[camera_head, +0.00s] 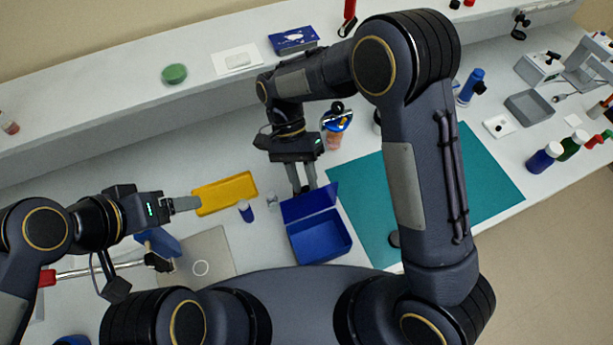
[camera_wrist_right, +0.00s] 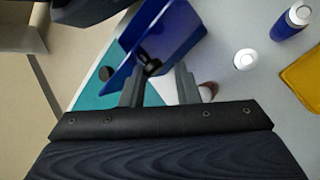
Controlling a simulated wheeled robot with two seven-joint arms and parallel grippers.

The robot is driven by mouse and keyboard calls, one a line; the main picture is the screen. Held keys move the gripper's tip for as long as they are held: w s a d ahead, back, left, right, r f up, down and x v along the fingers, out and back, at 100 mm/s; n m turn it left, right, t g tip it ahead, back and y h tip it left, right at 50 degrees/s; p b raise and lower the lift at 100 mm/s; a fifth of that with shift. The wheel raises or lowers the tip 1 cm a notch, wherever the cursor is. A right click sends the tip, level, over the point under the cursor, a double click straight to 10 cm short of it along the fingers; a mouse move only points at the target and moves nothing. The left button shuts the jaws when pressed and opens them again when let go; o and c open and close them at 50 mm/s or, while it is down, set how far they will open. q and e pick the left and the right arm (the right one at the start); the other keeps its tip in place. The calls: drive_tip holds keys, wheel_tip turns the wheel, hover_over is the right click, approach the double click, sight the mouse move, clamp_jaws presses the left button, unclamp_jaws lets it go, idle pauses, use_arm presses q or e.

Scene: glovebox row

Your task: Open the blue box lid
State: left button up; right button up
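The blue box (camera_head: 320,238) stands at the near edge of the bench with its inside showing. Its lid (camera_head: 309,203) is raised at the far side, tilted up from the box. My right gripper (camera_head: 302,188) is just behind the lid, pointing down. In the right wrist view its fingers (camera_wrist_right: 160,78) are apart, with the blue lid (camera_wrist_right: 178,35) just beyond them. A small black knob (camera_wrist_right: 150,66) shows near the fingertips; contact is unclear. My left gripper (camera_head: 197,203) is beside the yellow tray; its finger gap is not clear.
A teal mat (camera_head: 475,180) lies to the right, under my right arm. An orange-and-blue bottle (camera_head: 335,132) stands behind the right gripper. A grey plate (camera_head: 215,255) lies at left.

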drive_tip(key=o, duration=0.4)
drive_tip(key=shift+s+a+f, duration=0.25)
drive_tip(key=shift+s, duration=0.15)
drive_tip(key=shift+d, duration=0.1)
drive_tip(key=b+v, duration=0.1)
drive_tip(key=v, duration=0.7)
drive_tip(key=shift+w+b, duration=0.1)
drive_tip(key=shift+b, duration=0.2)
